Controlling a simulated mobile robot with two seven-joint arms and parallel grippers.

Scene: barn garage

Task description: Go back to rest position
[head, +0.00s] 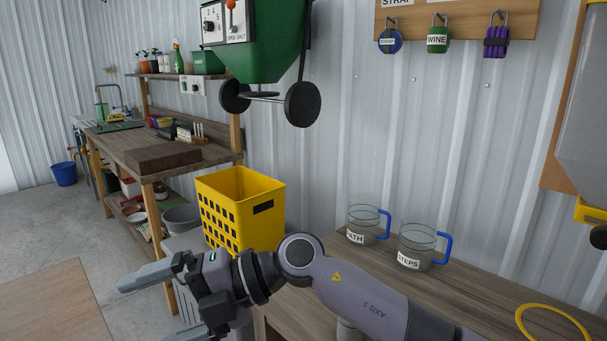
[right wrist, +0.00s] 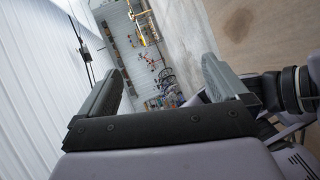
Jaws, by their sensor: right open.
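My right gripper (head: 150,308) shows in the head view at the lower left, at the end of my right arm, which comes in from the bottom right. Its jaws are open with nothing between them. In the right wrist view, the two fingers of my right gripper (right wrist: 162,72) stand wide apart and empty. The arm stretches in front of the wooden bench (head: 470,300) and hides part of it. My left gripper is in neither view.
A yellow crate (head: 272,220) stands just behind my right arm. Two labelled glass mugs with blue handles, "PATH" (head: 361,222) and "STEPS" (head: 410,240), stand on the bench. A yellow ring (head: 521,311) lies at the right. Concrete floor (head: 45,235) is clear at the left.

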